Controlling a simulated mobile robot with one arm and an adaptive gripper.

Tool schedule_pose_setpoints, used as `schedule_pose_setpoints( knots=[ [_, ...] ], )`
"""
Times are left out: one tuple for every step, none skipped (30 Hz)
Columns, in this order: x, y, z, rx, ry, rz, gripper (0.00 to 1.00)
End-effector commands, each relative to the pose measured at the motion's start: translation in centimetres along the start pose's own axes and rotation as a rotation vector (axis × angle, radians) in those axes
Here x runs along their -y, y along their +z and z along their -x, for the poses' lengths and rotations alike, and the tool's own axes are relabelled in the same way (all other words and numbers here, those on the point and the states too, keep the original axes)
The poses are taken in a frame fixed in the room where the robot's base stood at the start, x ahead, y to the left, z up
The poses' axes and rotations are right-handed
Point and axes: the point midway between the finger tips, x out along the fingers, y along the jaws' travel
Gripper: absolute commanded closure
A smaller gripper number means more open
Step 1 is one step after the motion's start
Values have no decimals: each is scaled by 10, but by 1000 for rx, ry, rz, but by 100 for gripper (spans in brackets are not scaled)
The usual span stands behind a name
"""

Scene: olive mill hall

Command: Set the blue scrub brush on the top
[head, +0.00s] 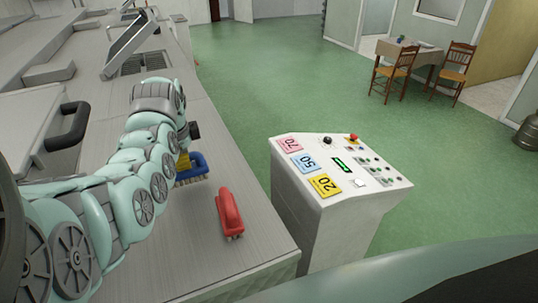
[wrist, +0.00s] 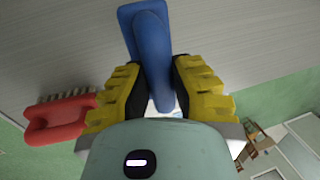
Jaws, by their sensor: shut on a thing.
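The blue scrub brush (head: 196,166) has pale bristles facing down over the grey metal top (head: 185,240). I cannot tell whether the bristles touch the top or hang just above it. My gripper (head: 183,162), with yellow fingers, is shut on the brush's handle. In the wrist view the fingers (wrist: 157,72) sit on either side of the blue handle (wrist: 152,45), and the blue brush body extends past them. My arm hides part of the top behind it.
A red brush (head: 230,212) lies on the top to the right, nearer the front edge; it also shows in the wrist view (wrist: 58,120). A control console (head: 335,190) with coloured number cards stands beyond the edge. A table and chairs (head: 400,68) are far back. Bare top lies around the red brush.

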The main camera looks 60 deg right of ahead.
Motion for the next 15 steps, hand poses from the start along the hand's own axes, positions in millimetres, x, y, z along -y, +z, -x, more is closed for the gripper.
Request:
schedule_pose_setpoints(
  knots=[
    [-1,1,2,1,6,0,100],
    [-2,1,-1,1,9,0,100],
    [-4,1,-6,1,9,0,100],
    [-3,1,-8,1,4,-1,100],
    [-3,1,-10,1,3,-1,100],
    [-4,1,-14,3,6,-1,100],
    [-4,1,-15,3,5,-1,100],
    [-4,1,-17,2,2,-1,100],
    [-4,1,-19,1,1,-1,100],
    [-5,1,-21,1,3,-1,100],
    [-6,1,-22,1,4,-1,100],
    [-7,0,-24,1,4,-1,100],
    [-7,0,-24,0,3,-1,100],
    [-7,0,-25,-1,2,-1,100],
    [-7,0,-26,-1,1,-1,100]
  ],
)
